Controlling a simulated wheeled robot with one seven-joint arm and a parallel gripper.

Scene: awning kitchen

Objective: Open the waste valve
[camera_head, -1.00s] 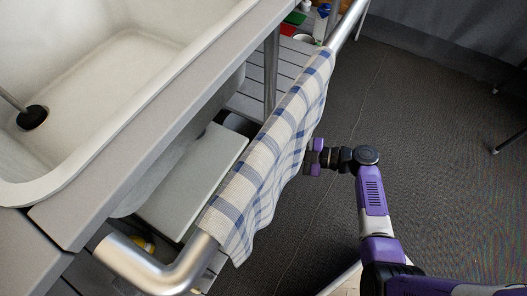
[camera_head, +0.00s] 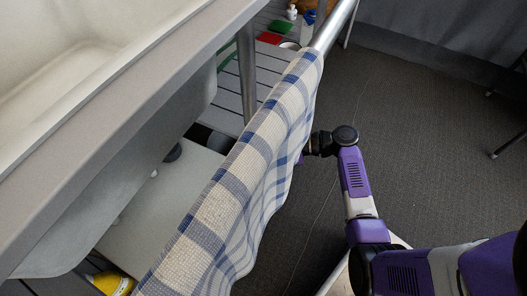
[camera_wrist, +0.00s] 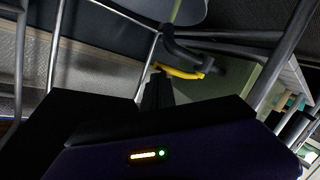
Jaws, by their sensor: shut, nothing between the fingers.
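The yellow handle (camera_wrist: 183,72) of the valve shows in the wrist view, beside a dark curved drain pipe (camera_wrist: 182,48) below the pale sink underside (camera_wrist: 190,10). My gripper (camera_wrist: 157,88) points toward it, its dark fingers together and empty. The fingertips look just below the handle in the picture; I cannot tell the gap or any contact. In the head view my wrist (camera_head: 322,143) is at the right edge of the hanging towel, and the towel hides the fingers. The valve does not show there.
A blue-checked towel (camera_head: 235,180) hangs over the metal rail (camera_head: 335,24) between my arm and the sink basin (camera_head: 165,120). A pale board (camera_head: 160,205) and a yellow object (camera_head: 112,283) lie below the sink. Metal legs (camera_wrist: 50,45) stand near my gripper. Dark floor (camera_head: 420,110) is open at right.

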